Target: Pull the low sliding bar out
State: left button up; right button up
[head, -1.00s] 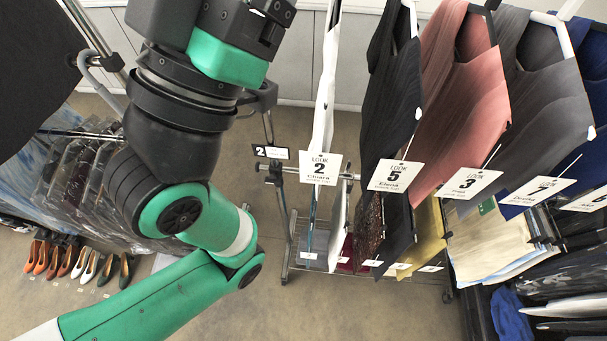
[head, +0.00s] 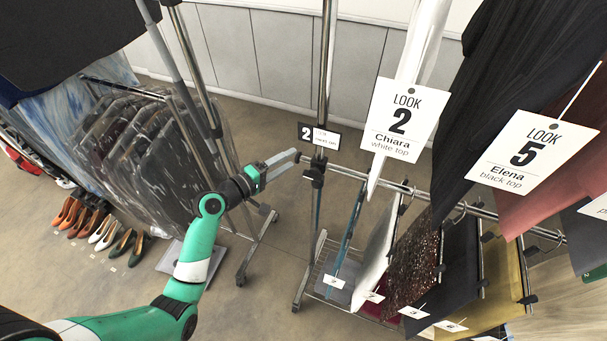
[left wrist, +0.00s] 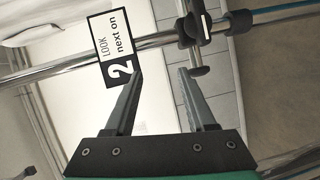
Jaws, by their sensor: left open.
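The low chrome bar (head: 375,179) runs from the clamp (head: 316,172) on the rack's upright post to the right, with garments hanging along it. My left gripper (head: 299,157) is at the bar's left end, by the post and the "2" sign (head: 320,136). In the left wrist view, its two fingers (left wrist: 160,74) are open and empty. A chrome tube (left wrist: 160,41) crosses just beyond the fingertips. A black clamp with a knob (left wrist: 197,71) sits near the right fingertip, and the sign (left wrist: 112,48) is behind the left one. Contact cannot be told. My right gripper is out of view.
Tagged tops, including a white top (head: 420,50) and a black top (head: 490,90), hang above the bar at right. A rack of bagged garments (head: 150,150) stands at left, with shoes (head: 95,228) below. Floor (head: 260,310) is open in front.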

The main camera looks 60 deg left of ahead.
aim_at(303, 161)
pick_arm(q)
notch_tip(303, 161, down, 6)
jog(key=s+n, duration=0.2)
jog(key=w+a+b, duration=0.1)
jog(key=w, duration=0.2)
jog(key=w+f+b, duration=0.1)
jog(key=w, duration=0.3)
jog(key=w+a+b, duration=0.1)
jog(key=w, duration=0.3)
jog(key=shift+a+f, duration=0.3)
jog(key=shift+a, duration=0.05)
pick_arm(e)
notch_tip(303, 161, down, 4)
pick_arm(q)
grip_shut()
dwell(0.4)
